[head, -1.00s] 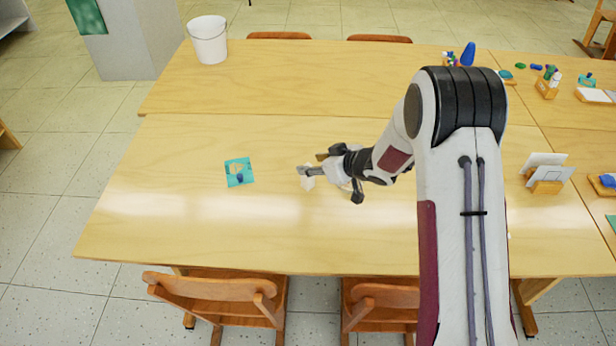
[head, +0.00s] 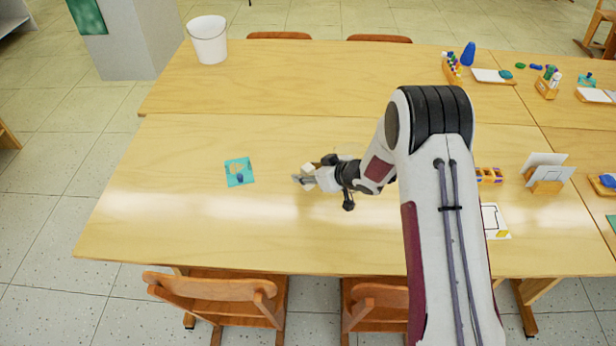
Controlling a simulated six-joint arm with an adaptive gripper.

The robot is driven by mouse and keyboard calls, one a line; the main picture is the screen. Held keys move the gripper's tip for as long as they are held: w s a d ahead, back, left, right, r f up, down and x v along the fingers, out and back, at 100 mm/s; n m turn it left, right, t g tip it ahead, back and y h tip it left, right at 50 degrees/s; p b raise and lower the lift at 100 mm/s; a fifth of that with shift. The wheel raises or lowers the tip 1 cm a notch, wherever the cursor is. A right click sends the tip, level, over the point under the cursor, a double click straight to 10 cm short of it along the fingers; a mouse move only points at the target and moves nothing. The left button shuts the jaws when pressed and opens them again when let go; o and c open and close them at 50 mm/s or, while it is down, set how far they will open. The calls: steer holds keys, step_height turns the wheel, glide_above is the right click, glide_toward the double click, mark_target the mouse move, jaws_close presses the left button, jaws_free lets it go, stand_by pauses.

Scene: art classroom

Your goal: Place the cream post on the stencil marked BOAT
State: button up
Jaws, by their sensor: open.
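A teal square card (head: 247,179) with a pale shape and a blue patch lies flat on the table, left of my gripper. Its lettering is too small to read, so I cannot tell whether it is the BOAT stencil. My gripper (head: 303,178) is open, low over the middle of the front table and to the right of the card. A small cream block (head: 308,168), likely the cream post, shows at the fingertips. I cannot tell whether it sits between the fingers or just behind them. Part of it is hidden by the gripper.
A white bucket (head: 208,45) stands at the back left. A white card with a yellow piece (head: 496,222), a small organizer (head: 489,175) and a wooden card holder (head: 545,186) are on the right, partly beside my arm. The table left of my gripper is mostly clear.

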stand_by(0.4)
jaws_close()
steer(key=shift+r, duration=0.15)
steer(key=shift+r, duration=4.85)
